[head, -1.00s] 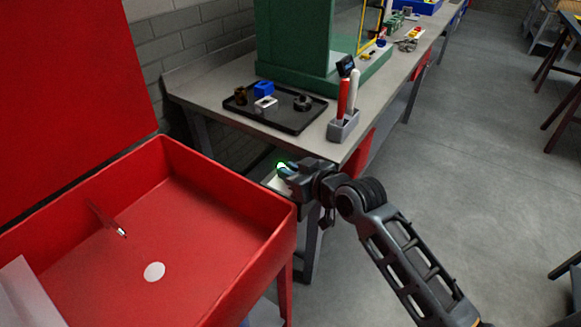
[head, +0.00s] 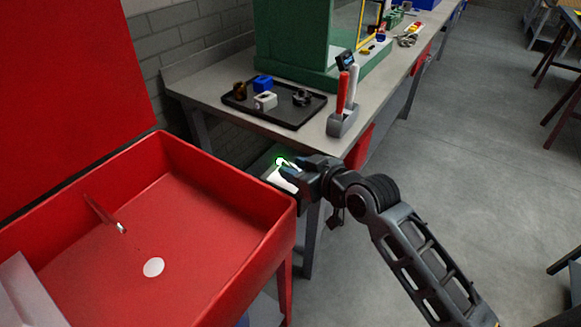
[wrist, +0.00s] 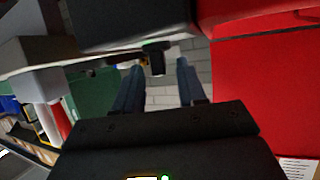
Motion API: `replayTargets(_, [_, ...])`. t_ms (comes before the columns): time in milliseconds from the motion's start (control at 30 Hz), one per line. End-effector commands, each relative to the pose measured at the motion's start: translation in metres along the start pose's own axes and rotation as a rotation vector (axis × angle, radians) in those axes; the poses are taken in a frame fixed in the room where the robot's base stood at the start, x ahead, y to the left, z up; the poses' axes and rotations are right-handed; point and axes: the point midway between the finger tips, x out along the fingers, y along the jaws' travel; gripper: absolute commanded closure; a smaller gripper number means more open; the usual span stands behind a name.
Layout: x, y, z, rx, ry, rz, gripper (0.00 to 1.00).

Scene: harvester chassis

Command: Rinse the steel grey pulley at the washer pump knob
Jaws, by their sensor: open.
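The steel grey pulley (head: 302,97) appears as a small dark grey round part at the right side of the black tray (head: 290,119) on the bench. My gripper (head: 283,170) is open and empty, beside the right wall of the red washer basin and lower in the picture than the tray. Its two fingers (wrist: 160,82) also show in the wrist view, apart, with a small dark object (wrist: 156,57) beyond them that I cannot identify. The red washer (head: 215,180) fills the left of the head view, with a spout or brush (head: 105,213) inside. I cannot make out its pump knob.
The tray also holds a blue block (head: 263,83), a silver block (head: 265,101) and a brown part (head: 240,91). A grey holder (head: 343,122) with red and white handles stands at the bench's near edge. A green machine (head: 293,45) stands behind. Open floor lies right.

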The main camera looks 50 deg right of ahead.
Motion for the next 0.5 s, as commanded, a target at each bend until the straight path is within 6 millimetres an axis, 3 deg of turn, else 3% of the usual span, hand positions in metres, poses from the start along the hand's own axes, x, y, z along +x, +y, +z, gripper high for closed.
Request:
replayTargets(233, [-0.039,0.0,0.002,-0.001,-0.001,0.0,0.6])
replayTargets(500, [-0.052,0.0,0.001,0.001,-0.001,-0.001,0.6])
